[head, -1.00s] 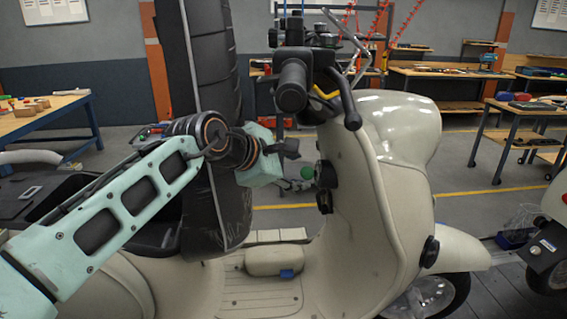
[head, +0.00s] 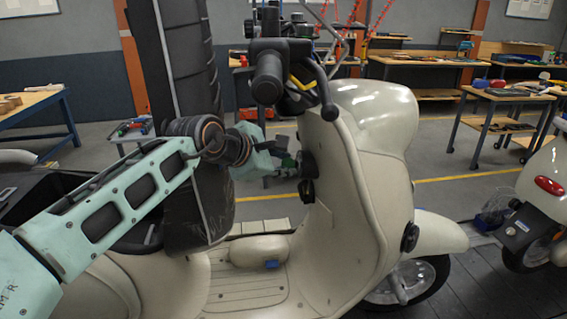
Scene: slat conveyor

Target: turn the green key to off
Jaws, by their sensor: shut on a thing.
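The cream scooter (head: 340,190) stands in the middle of the view. The green key (head: 288,163) sticks out of the black round lock (head: 308,164) on the inner face of the front shield. My gripper (head: 284,162) reaches in from the left at the key and is shut on it. The fingers hide much of the key, so its exact angle cannot be told.
The handlebar grip (head: 268,78) and brake lever hang above my gripper. A tall black seat (head: 195,210) stands close behind my arm. Another black knob (head: 306,192) sits just below the lock. A second scooter (head: 540,190) is at the right.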

